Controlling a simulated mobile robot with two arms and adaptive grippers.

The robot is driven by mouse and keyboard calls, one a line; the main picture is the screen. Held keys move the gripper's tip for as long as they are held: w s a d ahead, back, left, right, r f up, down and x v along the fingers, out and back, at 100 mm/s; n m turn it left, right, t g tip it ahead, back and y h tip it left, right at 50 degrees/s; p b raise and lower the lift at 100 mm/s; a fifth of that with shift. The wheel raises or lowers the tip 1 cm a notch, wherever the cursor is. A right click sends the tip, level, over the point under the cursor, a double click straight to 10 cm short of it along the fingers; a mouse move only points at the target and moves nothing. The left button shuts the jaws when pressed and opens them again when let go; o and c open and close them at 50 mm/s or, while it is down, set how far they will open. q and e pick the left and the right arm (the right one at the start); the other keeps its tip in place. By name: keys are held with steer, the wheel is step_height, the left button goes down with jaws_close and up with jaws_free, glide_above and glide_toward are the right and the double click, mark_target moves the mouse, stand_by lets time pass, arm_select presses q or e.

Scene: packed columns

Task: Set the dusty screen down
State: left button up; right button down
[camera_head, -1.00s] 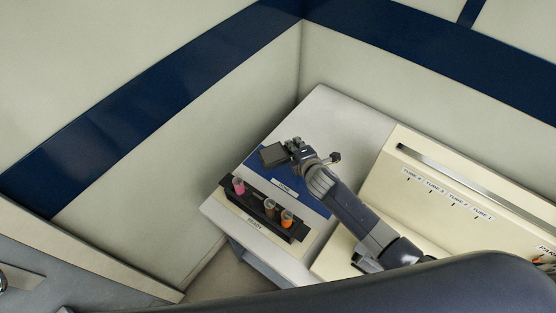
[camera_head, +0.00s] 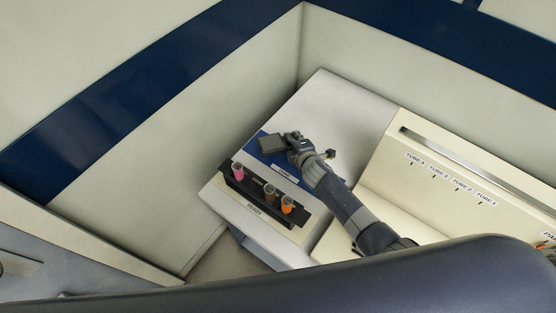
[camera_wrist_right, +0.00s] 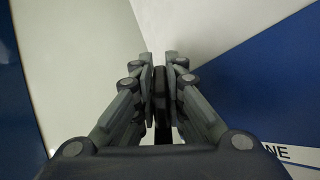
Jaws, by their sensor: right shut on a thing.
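The dusty screen (camera_head: 271,145) is a small dark grey flat slab. My right gripper (camera_head: 293,142) is shut on its edge and holds it at the blue mat (camera_head: 288,177) on the white table. I cannot tell whether the screen touches the mat. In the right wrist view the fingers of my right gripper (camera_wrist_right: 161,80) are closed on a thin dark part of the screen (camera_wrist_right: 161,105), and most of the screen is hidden. The blue mat (camera_wrist_right: 270,85) lies at the right there, with a label ending in "NE". My left gripper is not in view.
A black rack (camera_head: 262,197) with pink, brown and orange tubes stands in front of the blue mat, on a cream mat (camera_head: 246,203). A cream unit (camera_head: 450,155) with tube labels stands at right. The table's back (camera_head: 340,100) is clear. Walls meet behind.

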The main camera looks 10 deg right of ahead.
steer(key=shift+f+b, duration=0.85)
steer(key=shift+f, duration=0.45)
steer(key=c, duration=1.8)
jaws_free()
steer(key=p+v, duration=0.5)
steer(key=v, duration=0.1)
steer(key=shift+s+r, duration=0.15)
steer(key=shift+r, duration=0.1)
steer(key=shift+s+d+r+p, duration=0.1)
steer(key=shift+s+r+p, duration=0.25)
steer(key=shift+s, duration=0.3)
steer(key=shift+s+f, duration=0.1)
steer(key=shift+s, duration=0.05)
